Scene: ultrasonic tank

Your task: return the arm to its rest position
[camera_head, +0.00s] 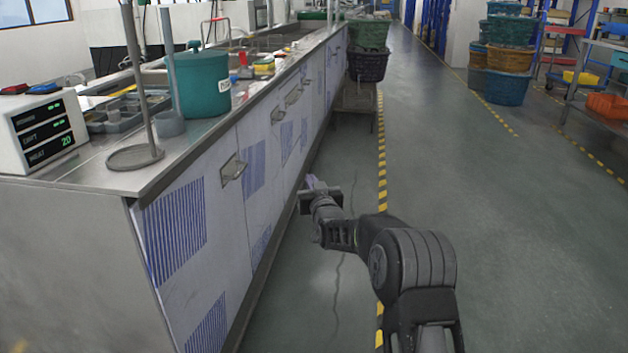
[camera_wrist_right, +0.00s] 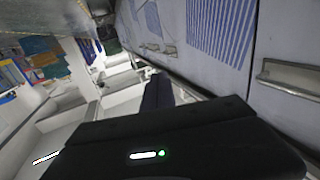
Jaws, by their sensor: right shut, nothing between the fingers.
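My right arm (camera_head: 405,262) comes in from the bottom right in the head view and reaches forward over the aisle floor, beside the counter front. Its right gripper (camera_head: 312,185) is small in this view, a little right of the cabinet doors, and appears apart from them. It is shut and empty. In the right wrist view, the dark gripper body (camera_wrist_right: 165,145) fills the lower part, with cabinet doors and a metal handle close by. My left gripper is not in either view.
The steel counter (camera_head: 75,210) runs along the left, with a display box (camera_head: 42,130), a metal stand (camera_head: 135,157) and a green pot (camera_head: 203,82) on top. Door handles (camera_head: 232,170) stick out. Stacked baskets (camera_head: 368,65) stand farther on. The aisle floor (camera_head: 530,230) at right is clear.

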